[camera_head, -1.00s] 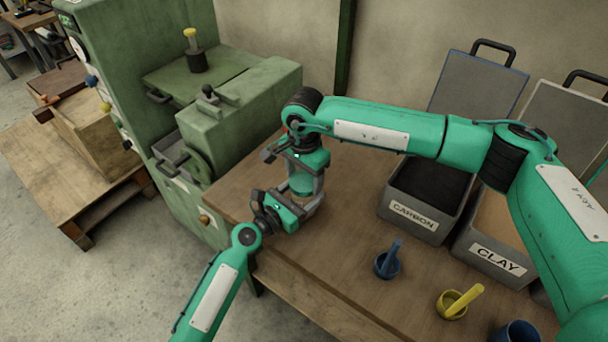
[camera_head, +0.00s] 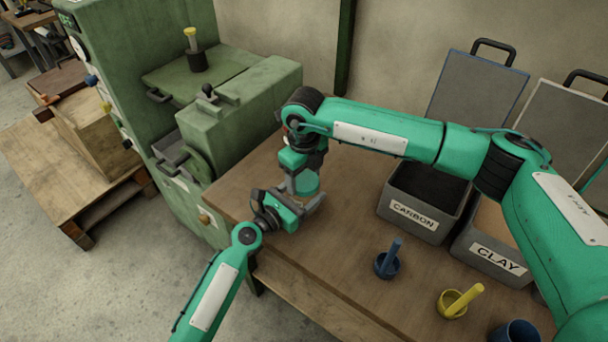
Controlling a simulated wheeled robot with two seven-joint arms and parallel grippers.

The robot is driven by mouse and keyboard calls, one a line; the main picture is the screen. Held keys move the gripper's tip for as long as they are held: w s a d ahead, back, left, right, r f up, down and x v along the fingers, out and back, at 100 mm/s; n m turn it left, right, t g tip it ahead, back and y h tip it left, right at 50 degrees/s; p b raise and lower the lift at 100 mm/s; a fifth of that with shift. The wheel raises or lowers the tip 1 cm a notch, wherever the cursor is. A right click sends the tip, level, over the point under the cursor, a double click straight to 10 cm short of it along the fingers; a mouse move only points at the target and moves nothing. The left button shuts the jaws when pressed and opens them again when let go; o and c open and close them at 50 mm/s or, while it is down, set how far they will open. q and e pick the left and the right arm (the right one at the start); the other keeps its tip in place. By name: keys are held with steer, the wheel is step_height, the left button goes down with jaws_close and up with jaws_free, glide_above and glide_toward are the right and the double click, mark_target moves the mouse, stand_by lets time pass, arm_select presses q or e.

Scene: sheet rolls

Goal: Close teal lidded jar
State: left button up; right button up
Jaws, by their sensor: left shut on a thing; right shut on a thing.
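The teal jar (camera_head: 308,184) stands upright near the left part of the wooden table, mostly hidden by my grippers. My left gripper (camera_head: 309,204) comes in low from the left and is shut around the jar's body. My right gripper (camera_head: 302,178) points down from above and is shut at the jar's top, where the lid is. The lid itself is hidden by the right gripper, so I cannot tell how it sits on the jar.
A green machine (camera_head: 240,105) stands close behind and left of the jar. Grey bins labelled CARBON (camera_head: 413,217) and CLAY (camera_head: 497,258) are to the right. A blue mortar (camera_head: 386,266), a yellow mortar (camera_head: 453,305) and a dark blue cup (camera_head: 516,332) are at the front right.

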arm_select(q)
steer(key=shift+f, duration=0.1)
arm_select(e)
steer(key=m, duration=1.5)
steer(key=shift+m, duration=0.3)
steer(key=o, duration=1)
steer(key=shift+o, duration=0.2)
step_height(320, 180, up, 12)
